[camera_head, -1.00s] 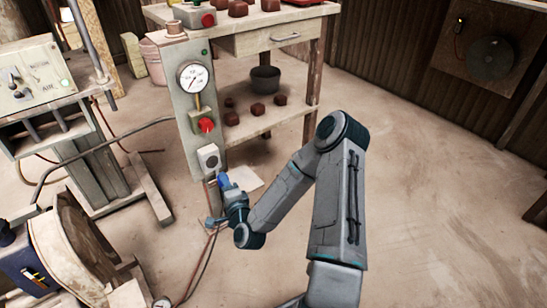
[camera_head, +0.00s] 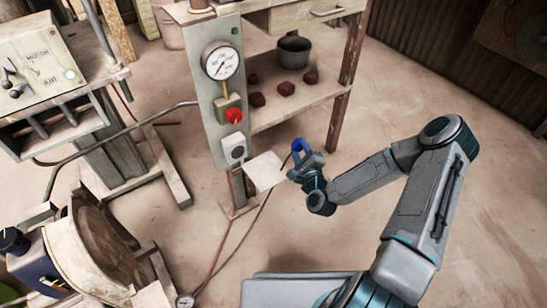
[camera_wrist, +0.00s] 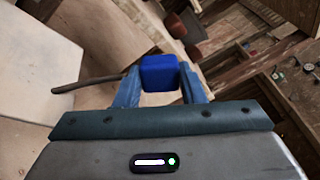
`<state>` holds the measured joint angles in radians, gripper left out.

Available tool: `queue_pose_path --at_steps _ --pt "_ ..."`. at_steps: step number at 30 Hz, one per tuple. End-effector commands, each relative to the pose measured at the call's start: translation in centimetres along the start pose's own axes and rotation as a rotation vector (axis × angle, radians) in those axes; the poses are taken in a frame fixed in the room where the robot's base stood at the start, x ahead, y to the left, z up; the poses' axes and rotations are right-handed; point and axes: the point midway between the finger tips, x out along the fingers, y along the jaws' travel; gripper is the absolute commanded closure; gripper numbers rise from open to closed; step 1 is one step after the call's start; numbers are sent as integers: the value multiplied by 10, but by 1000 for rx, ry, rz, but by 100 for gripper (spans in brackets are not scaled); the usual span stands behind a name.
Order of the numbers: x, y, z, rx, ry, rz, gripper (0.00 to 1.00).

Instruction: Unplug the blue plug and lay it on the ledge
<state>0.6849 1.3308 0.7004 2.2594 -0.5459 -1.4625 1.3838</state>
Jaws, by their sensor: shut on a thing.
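The blue plug (camera_head: 298,147) is held between the fingers of my gripper (camera_head: 302,159), clear of the socket (camera_head: 234,148) on the grey panel. In the wrist view the blue plug (camera_wrist: 159,77) sits between both fingertips of my gripper (camera_wrist: 160,88), and a dark cable (camera_wrist: 85,85) runs off to its left. The pale flat ledge (camera_head: 265,171) is bare and lies to the left of my gripper in the head view. In the wrist view the ledge (camera_wrist: 35,65) fills the left side.
The grey panel (camera_head: 212,120) carries a gauge (camera_head: 220,60) and a red knob (camera_head: 234,115). A shelf (camera_head: 300,103) with brown blocks and a dark pot (camera_head: 293,50) stands behind. A cable hangs to the floor below the ledge. The floor at right is open.

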Motion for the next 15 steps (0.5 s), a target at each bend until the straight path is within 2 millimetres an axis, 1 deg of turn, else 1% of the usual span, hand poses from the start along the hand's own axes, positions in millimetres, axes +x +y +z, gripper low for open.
queue_pose_path --at_steps 1,3,9,12,15 --pt "0 4 6 107 -23 18 100" --pt "0 13 14 259 -55 48 100" --pt "-3 40 41 656 -129 162 100" --pt "-6 53 53 803 -152 222 100" --pt "-8 63 63 905 -167 273 100"
